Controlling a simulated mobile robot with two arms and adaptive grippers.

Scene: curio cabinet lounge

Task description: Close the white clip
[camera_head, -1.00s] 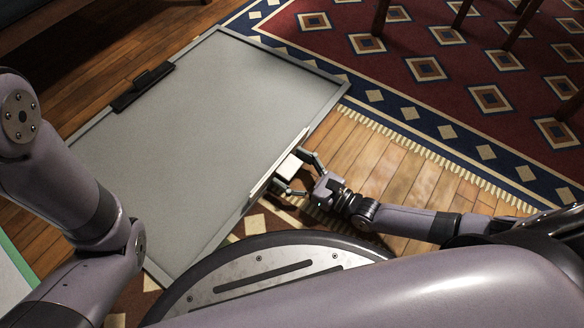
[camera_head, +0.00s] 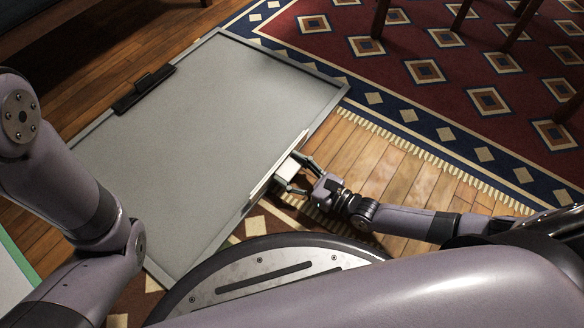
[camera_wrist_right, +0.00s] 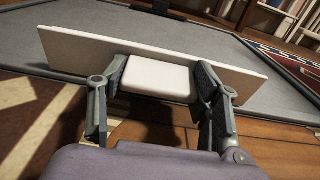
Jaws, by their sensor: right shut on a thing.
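The white clip (camera_head: 290,167) sits at the right edge of a large grey board (camera_head: 190,130). It has a long thin plate along the edge and a small block sticking outward. In the right wrist view the clip's plate (camera_wrist_right: 150,50) stands up tilted, with the block (camera_wrist_right: 157,80) in front of it. My right gripper (camera_head: 287,169) is shut on the block, one finger on each side. Its fingers also show in the right wrist view (camera_wrist_right: 160,84). My left arm shows at the left, but its gripper is out of view.
A black clip (camera_head: 143,88) sits on the board's opposite edge. The board lies low over a wood floor (camera_head: 375,165) and a patterned rug (camera_head: 450,75). Dark furniture legs (camera_head: 380,18) stand at the upper right. The board's middle is clear.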

